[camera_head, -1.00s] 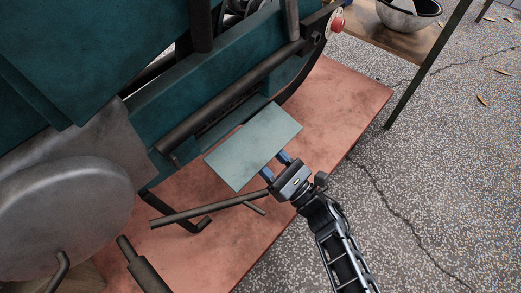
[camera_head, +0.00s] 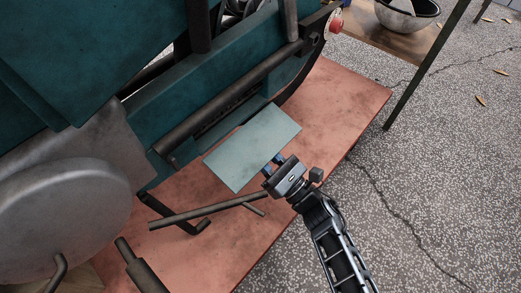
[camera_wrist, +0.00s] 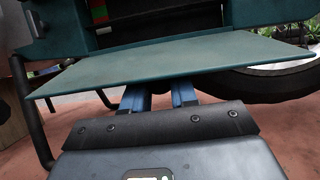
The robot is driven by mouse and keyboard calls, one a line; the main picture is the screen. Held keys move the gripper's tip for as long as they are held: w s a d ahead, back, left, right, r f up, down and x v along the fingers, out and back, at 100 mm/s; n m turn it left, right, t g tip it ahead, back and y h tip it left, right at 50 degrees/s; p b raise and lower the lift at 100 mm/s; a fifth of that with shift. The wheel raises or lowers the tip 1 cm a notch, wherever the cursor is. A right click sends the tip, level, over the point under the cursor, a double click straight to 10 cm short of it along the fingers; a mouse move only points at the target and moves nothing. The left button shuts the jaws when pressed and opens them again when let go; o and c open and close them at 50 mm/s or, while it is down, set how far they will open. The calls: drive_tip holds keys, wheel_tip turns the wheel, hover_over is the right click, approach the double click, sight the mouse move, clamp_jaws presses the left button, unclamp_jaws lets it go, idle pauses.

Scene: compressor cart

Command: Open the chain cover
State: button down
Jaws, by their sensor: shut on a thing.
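The chain cover (camera_head: 252,147) is a flat teal panel that juts out from the lower side of the teal machine in the head view. In the wrist view the chain cover (camera_wrist: 170,65) spans the picture as a wide, nearly level plate, with a dark opening above it. My gripper (camera_head: 274,164) is at the outer edge of the panel and shut on it. In the wrist view the blue fingers of my gripper (camera_wrist: 160,97) reach under the near edge, and their tips are hidden by the panel.
The machine (camera_head: 160,85) stands on a reddish base (camera_head: 335,95). A dark bar (camera_head: 205,211) lies low, left of my gripper. A grey round part (camera_head: 65,215) is at the left. A dark tyre (camera_wrist: 265,82) shows behind the panel. Speckled floor (camera_head: 430,160) is open at right.

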idle(0.3)
drive_tip(key=r+p, duration=0.1)
drive_tip(key=p, duration=0.2)
drive_tip(key=shift+s+d+r+g+h, duration=0.1)
drive_tip(key=shift+d+r+g+h, duration=0.05)
drive_tip(key=shift+g+h, duration=0.15)
drive_tip(key=h+p, duration=0.1)
drive_tip(key=p, duration=0.2)
drive_tip(key=r+g+p, duration=0.1)
drive_tip(key=p, duration=0.1)
drive_tip(key=shift+s+d+r+h+p, duration=0.2)
drive_tip(key=shift+h+p, duration=0.2)
drive_tip(key=shift+g+h+p, duration=0.3)
drive_tip(key=shift+g+p, duration=0.1)
drive_tip(key=shift+p, duration=0.25)
drive_tip(key=shift+f, duration=0.1)
drive_tip(key=c, duration=1)
unclamp_jaws()
drive_tip(key=shift+o, duration=0.2)
